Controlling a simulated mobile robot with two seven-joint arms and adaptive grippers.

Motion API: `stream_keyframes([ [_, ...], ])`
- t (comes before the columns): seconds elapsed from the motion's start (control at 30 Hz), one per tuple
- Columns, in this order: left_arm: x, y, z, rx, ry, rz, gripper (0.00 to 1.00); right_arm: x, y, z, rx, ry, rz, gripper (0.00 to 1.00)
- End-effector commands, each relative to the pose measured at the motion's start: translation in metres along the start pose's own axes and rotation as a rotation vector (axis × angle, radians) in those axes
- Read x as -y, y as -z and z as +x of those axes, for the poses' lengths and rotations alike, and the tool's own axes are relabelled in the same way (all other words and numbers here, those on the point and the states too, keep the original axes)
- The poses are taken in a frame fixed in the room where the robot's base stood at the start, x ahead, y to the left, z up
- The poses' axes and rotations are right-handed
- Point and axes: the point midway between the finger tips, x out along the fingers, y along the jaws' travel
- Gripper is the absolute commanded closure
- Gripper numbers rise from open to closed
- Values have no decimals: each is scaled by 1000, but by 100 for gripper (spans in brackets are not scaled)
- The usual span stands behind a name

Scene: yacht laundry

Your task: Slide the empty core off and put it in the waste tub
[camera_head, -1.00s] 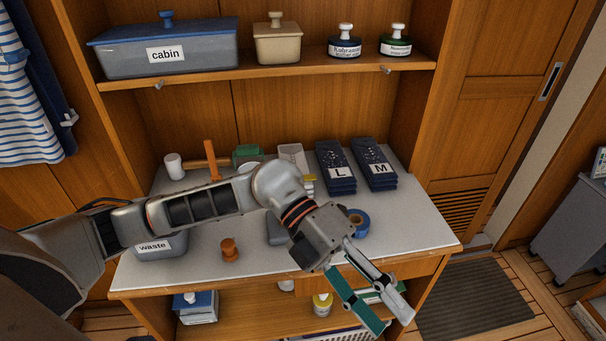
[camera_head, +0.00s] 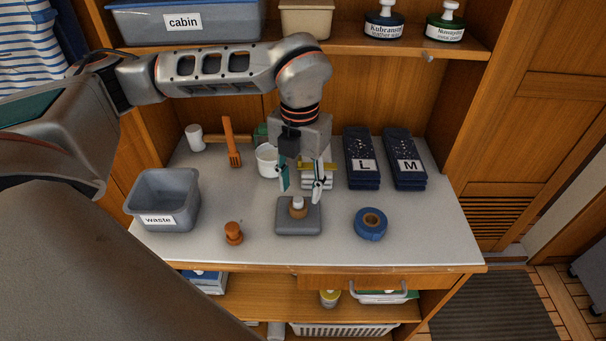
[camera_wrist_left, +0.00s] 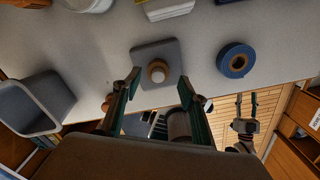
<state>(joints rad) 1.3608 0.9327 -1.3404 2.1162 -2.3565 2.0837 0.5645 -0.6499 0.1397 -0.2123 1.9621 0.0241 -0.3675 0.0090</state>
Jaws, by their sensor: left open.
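The empty core (camera_head: 298,211) is a short brown ring around the white-topped post of a grey square stand (camera_head: 298,228) on the counter; it also shows in the left wrist view (camera_wrist_left: 157,72). My left gripper (camera_head: 301,184) points down just above and behind the stand, fingers apart and empty. In the left wrist view its fingertips (camera_wrist_left: 159,84) lie either side of the core, with no contact visible. The grey waste tub (camera_head: 180,215), labelled "waste", stands at the counter's left; its inside looks empty. A small gripper shape, likely my right gripper (camera_wrist_left: 245,115), shows low in the left wrist view.
A blue tape roll (camera_head: 370,223) lies right of the stand. An orange-brown knob-shaped piece (camera_head: 233,234) stands between tub and stand. A white cup (camera_head: 267,160) and dark folded stacks, L (camera_head: 361,160) and M (camera_head: 405,160), are behind. Bare counter lies along the front.

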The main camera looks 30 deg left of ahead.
Motion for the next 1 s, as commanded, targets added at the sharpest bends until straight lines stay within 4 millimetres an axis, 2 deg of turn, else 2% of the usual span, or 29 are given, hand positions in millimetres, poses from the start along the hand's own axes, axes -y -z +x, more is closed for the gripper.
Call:
stream_keyframes([
  [0.1, 0, 1, 19, -4, 0, 0, 58, 0, 0, -1, 3, 1, 0, 60],
  [0.33, 1, 1, 46, -2, 2, 2, 58, 0, 1, -2, 3, 1, 0, 60],
  [0.5, 1, 0, 53, -1, 2, 2, 58, 0, 1, -2, 2, 1, 0, 60],
  [0.73, 1, 0, 54, -1, 3, 2, 58, 0, 2, -1, 0, 0, 0, 60],
  [0.77, 1, 0, 53, -1, 3, 2, 63, 0, 3, -1, 0, 0, 0, 60],
  [0.87, 1, 0, 53, -1, 3, 2, 89, 0, 3, -1, -1, 0, 0, 60],
  [1.0, 1, 0, 53, -1, 3, 3, 91, 0, 4, -1, -3, 0, 0, 60],
])
